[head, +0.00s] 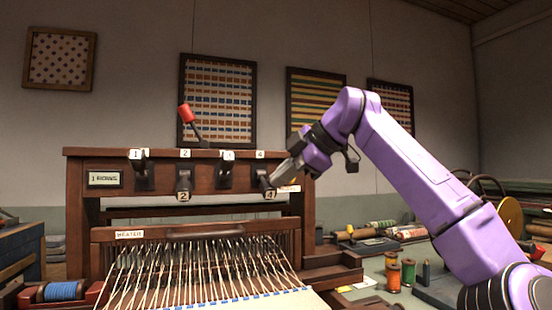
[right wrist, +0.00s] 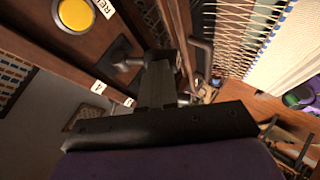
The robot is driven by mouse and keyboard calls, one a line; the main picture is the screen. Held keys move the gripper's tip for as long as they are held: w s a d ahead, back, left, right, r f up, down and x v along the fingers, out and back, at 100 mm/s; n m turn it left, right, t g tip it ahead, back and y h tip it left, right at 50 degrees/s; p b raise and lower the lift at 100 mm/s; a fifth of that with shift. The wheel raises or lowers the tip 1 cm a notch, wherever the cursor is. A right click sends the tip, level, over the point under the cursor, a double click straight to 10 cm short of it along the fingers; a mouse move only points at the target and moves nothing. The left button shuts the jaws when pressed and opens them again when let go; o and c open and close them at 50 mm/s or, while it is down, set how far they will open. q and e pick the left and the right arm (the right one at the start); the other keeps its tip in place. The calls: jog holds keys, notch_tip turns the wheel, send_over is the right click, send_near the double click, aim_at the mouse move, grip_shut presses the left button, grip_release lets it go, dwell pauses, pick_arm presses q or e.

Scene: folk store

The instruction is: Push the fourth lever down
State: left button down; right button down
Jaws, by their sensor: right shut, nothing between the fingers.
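The wooden loom's top beam (head: 105,167) carries a row of black levers numbered 1 to 4. The fourth lever (head: 263,182) is at the right end; its end and "4" tag hang low, at about the height of the second lever's tag (head: 183,197). The first lever (head: 142,172) and third lever (head: 226,172) have their tags high. My right gripper (head: 284,174) is shut and empty, just right of the fourth lever; I cannot tell if they touch. In the right wrist view its dark fingers (right wrist: 158,88) point toward the beam. My left gripper is out of view.
A red-knobbed handle (head: 187,113) stands above the beam. A yellow button (right wrist: 75,14) is close by in the right wrist view. Below are the beater (head: 110,236) and the warp threads. Thread spools (head: 408,271) stand on the table at right.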

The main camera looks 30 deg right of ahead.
jog(key=shift+f, duration=0.2)
dwell(0.5)
jog(key=p+v, duration=0.4)
jog(key=v, duration=0.9)
jog(key=shift+d+r, duration=0.2)
jog(key=shift+r, duration=0.15)
jog(key=shift+s, duration=0.15)
